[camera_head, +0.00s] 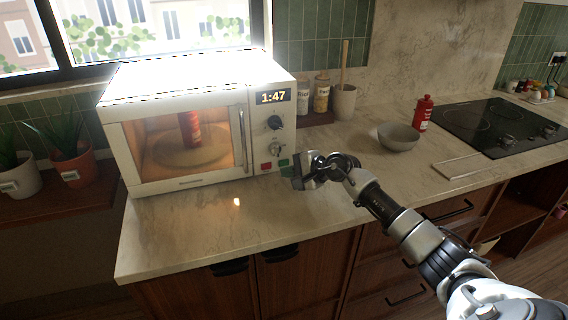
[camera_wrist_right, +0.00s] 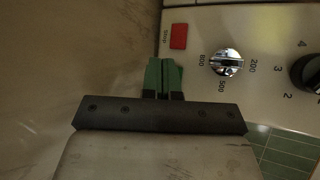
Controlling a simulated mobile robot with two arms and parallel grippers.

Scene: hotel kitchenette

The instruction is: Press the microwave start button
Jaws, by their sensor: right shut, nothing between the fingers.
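The white microwave (camera_head: 180,90) stands on the counter with its door closed, its inside lit and its display (camera_head: 273,97) reading 1:47. A red bottle (camera_head: 190,128) is inside. The red stop button (camera_head: 266,166) and the green button (camera_head: 283,162) sit low on the panel. My right gripper (camera_head: 292,172) is shut and empty, its tips close by the green button. In the wrist view, the shut right gripper (camera_wrist_right: 164,68) is beside the red stop button (camera_wrist_right: 178,36). Green shows at the fingertips there; contact with the button cannot be told. My left gripper is not in view.
The power knob (camera_wrist_right: 227,62) and another dial (camera_wrist_right: 308,72) are close by on the panel. A grey bowl (camera_head: 398,136), a red bottle (camera_head: 423,113) and a cooktop (camera_head: 495,122) are to the right. The counter in front of the microwave is clear.

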